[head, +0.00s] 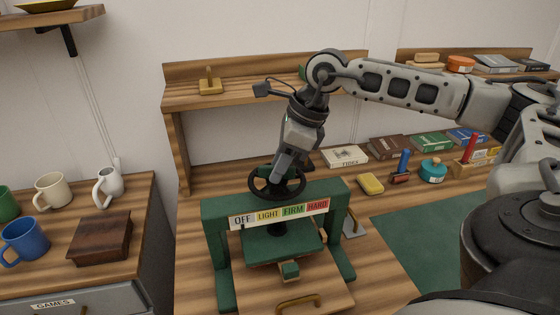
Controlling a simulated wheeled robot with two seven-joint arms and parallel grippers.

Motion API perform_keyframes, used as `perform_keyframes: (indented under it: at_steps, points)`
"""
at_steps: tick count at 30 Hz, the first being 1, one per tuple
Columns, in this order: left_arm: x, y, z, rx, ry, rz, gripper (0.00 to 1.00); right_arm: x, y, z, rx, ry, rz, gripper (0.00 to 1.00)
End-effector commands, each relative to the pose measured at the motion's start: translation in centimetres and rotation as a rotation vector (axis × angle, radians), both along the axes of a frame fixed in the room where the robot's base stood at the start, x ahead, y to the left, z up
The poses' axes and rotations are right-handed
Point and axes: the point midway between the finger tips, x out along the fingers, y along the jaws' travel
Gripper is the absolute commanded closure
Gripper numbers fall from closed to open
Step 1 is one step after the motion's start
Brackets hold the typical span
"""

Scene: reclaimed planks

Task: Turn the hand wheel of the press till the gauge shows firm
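The green press (340,230) stands on the wooden bench. Its dark hand wheel (256,190) lies flat on top of the frame. The gauge strip (279,214) on the front of the crossbeam reads OFF, LIGHT, FIRM and HARD; I cannot make out a pointer on it. The green pressing plate (282,243) is below the crossbeam. My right gripper (279,177) points down at the middle of the wheel, with its fingertips at the hub. Whether its fingers are closed on the wheel is too small to tell. My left gripper is out of view.
A yellow sponge-like block (370,183), a blue-handled stamp (402,166) and a teal round container (432,171) lie right of the press. A green mat (420,240) covers the bench at right. Mugs and a dark wooden box (101,237) stand on the left cabinet.

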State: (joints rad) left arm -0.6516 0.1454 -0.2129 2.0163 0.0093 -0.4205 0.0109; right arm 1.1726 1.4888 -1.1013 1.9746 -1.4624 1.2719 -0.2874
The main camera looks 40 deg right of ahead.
Motion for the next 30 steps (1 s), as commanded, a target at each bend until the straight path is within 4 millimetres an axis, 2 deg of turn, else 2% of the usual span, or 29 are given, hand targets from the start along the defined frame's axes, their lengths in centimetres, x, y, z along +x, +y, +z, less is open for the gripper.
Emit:
perform_keyframes:
  at_steps: [7, 10, 11, 22, 30]
  points:
    - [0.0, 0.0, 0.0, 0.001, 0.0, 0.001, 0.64, 0.0, 0.0, -0.1, 0.0, 0.0, -0.001, 0.68]
    - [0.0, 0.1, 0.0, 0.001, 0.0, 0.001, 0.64, 0.0, 0.0, -0.1, 0.0, 0.0, -0.001, 0.96]
    - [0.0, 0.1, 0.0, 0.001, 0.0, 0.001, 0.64, 0.0, 0.0, -0.1, 0.0, 0.0, -0.001, 1.0]
    - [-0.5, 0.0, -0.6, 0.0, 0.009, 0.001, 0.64, 0.0, 0.0, -0.2, -0.001, 0.0, -0.03, 1.0]
    - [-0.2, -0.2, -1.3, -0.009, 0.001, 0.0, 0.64, -0.1, 0.1, -0.5, -0.001, 0.0, -0.176, 1.0]
